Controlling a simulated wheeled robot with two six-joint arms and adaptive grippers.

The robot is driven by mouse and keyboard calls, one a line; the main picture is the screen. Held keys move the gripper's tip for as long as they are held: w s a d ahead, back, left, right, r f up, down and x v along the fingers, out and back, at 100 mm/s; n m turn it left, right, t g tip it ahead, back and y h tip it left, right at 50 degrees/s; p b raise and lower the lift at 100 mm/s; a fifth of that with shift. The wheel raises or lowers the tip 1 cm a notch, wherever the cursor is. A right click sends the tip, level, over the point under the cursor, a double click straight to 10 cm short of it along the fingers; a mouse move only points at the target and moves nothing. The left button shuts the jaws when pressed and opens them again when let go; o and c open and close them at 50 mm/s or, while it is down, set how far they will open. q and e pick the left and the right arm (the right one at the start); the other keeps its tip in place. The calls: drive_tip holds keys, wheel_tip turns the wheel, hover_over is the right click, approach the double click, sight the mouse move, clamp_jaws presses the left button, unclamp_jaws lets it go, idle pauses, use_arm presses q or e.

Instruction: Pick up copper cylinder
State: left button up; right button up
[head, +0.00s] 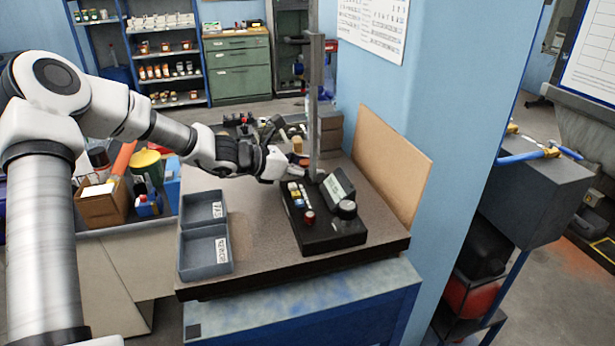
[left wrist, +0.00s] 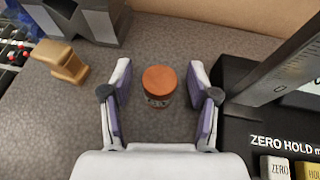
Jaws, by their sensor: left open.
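A short copper cylinder (left wrist: 158,86) with an orange-brown top and dark markings on its side stands upright on the grey bench top. In the left wrist view it sits between the two spread fingers of my left gripper (left wrist: 160,108), with a gap on each side. The gripper is open and not closed on it. In the head view my left gripper (head: 296,166) reaches over the back of the bench, beside a dark upright post, and largely hides the cylinder. My right gripper is not in view.
A black instrument with buttons (head: 322,222) and a tall post (head: 314,100) stands right of the gripper. A tan wooden piece (left wrist: 62,62) and a grey block (left wrist: 82,18) lie to the left. Grey labelled bins (head: 205,270) stand at the bench's left edge.

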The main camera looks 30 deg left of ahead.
use_arm(q)
drive_tip(key=shift+s+a+r, duration=0.1)
drive_tip(key=shift+s+a, duration=0.1)
drive_tip(key=c, duration=1.1)
clamp_jaws()
